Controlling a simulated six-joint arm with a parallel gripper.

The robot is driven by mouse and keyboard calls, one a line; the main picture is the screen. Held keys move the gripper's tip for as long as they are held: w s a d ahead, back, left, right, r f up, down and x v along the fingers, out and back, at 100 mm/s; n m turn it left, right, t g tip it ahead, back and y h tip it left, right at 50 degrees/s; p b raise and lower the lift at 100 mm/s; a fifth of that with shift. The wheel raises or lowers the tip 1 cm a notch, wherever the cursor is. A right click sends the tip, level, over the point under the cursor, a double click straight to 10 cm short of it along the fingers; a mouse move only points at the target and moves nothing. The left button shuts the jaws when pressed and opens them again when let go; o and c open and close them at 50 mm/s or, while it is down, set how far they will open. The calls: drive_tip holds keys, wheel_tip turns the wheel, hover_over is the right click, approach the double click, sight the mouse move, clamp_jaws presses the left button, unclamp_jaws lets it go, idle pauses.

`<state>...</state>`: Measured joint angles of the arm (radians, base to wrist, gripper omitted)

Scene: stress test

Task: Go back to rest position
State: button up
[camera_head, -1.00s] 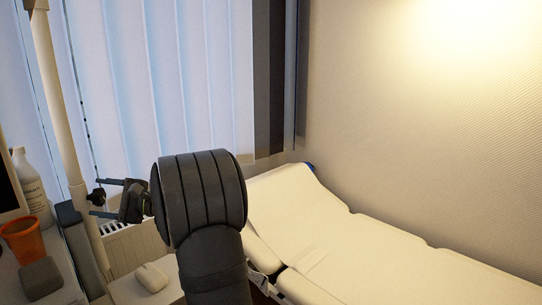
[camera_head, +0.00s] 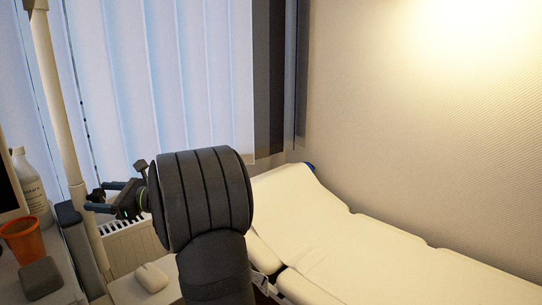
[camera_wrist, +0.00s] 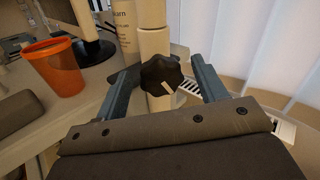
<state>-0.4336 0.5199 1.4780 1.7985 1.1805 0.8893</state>
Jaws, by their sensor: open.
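My gripper (camera_head: 98,196) is at the left in the head view, beside a beige pole (camera_head: 62,110). Its two fingers are apart and point left toward the pole. In the wrist view my gripper (camera_wrist: 160,70) is open, and a black knob (camera_wrist: 161,74) with a pale mark shows between the fingers. The knob sits on the pole (camera_wrist: 154,40). I cannot tell whether any finger touches the knob or pole. My dark arm hides part of the scene behind it.
An orange cup (camera_head: 24,240), a white bottle (camera_head: 32,190) and a grey block (camera_head: 40,278) are at the left. A white, rounded object (camera_head: 151,277) lies on a pale surface. A padded white couch (camera_head: 330,235) stands right. Vertical blinds (camera_head: 160,70) hang behind.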

drive_tip(key=shift+m, duration=1.1)
